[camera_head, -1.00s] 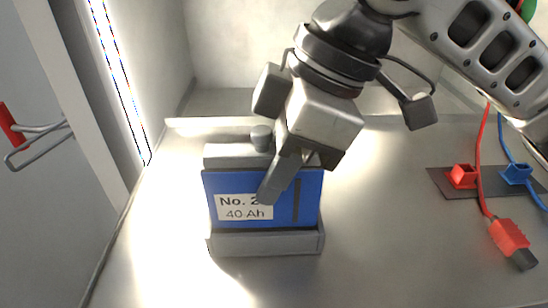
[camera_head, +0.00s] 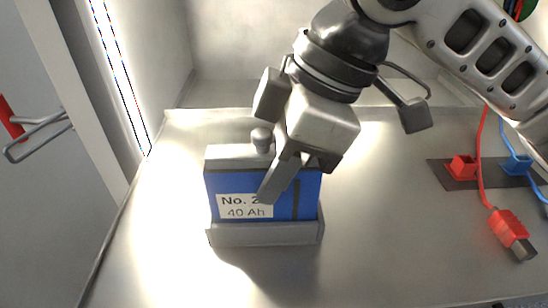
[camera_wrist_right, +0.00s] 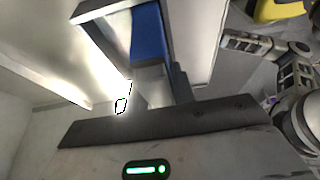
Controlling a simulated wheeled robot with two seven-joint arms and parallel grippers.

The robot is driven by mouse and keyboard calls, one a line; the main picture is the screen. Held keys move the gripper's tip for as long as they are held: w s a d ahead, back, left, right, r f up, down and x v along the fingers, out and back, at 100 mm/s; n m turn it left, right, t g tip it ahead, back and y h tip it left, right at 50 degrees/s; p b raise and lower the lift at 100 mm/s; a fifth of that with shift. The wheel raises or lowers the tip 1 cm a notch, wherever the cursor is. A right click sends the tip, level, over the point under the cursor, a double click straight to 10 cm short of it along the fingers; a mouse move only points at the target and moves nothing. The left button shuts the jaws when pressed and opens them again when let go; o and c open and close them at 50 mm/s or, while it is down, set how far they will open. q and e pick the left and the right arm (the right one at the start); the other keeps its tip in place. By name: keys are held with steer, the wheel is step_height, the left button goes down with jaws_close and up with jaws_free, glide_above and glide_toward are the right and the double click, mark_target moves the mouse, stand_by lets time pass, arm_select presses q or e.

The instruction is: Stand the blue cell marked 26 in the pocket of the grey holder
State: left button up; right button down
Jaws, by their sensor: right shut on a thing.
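The blue cell (camera_head: 230,187) stands upright with its lower end in the grey holder (camera_head: 265,235) on the chamber floor. Its label reads "No. 2" and "40 Ah"; the rest of the number is hidden behind my finger. A round grey terminal (camera_head: 262,140) shows on its grey top. My right gripper (camera_head: 283,180) is shut on the cell near its right half, one finger across the front face. Whether the cell sits fully on the pocket's bottom cannot be told. In the right wrist view the blue cell (camera_wrist_right: 150,38) shows beyond the gripper. My left gripper is not in view.
The open door (camera_head: 40,200) is at the left.

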steer(key=shift+f, duration=0.2)
stand_by(0.5)
steer(key=shift+f, duration=0.35)
steer(key=shift+f, duration=0.3)
stand_by(0.4)
steer(key=c, duration=1.1)
jaws_free()
steer(key=shift+f, duration=0.1)
steer(key=v, duration=1.6)
